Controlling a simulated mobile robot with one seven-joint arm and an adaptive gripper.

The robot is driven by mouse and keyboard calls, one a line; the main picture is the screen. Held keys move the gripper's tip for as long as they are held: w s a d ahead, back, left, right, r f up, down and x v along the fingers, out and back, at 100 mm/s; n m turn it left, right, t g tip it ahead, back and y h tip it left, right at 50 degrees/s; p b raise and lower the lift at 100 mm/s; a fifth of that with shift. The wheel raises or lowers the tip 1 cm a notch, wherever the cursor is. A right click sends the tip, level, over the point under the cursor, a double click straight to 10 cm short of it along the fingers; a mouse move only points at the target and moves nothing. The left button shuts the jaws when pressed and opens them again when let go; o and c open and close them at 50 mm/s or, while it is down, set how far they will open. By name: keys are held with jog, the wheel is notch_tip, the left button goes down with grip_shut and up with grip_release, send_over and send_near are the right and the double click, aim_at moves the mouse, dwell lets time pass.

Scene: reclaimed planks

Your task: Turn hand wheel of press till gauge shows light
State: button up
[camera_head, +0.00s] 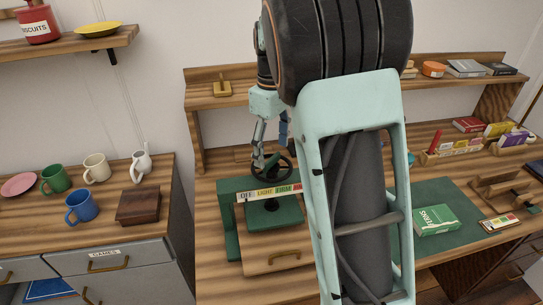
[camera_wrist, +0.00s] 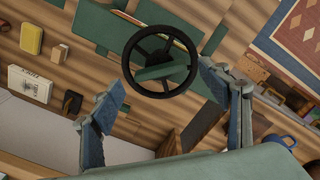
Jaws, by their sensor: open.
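The green press (camera_head: 233,240) stands on the desk, with a black spoked hand wheel (camera_head: 273,169) on top. Its gauge strip (camera_head: 268,193) is marked OFF, LIGHT and more words to the right, partly hidden by my arm. I cannot make out a pointer on it. My gripper (camera_head: 271,143) is open just above the wheel. In the wrist view the wheel (camera_wrist: 161,63) shows between and beyond the fingertips (camera_wrist: 162,78), with nothing held. I cannot tell whether a finger touches the rim.
My arm hides the middle of the desk. On the right are a green mat with a green box (camera_head: 436,220), a small colour-marked card (camera_head: 499,222) and wooden holders. A cabinet at left holds mugs (camera_head: 82,207) and a brown box (camera_head: 138,205). A shelf (camera_head: 225,98) runs behind.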

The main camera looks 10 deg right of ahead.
aim_at(272, 169)
jog(key=shift+f, duration=1.15)
jog(key=c, duration=1.2)
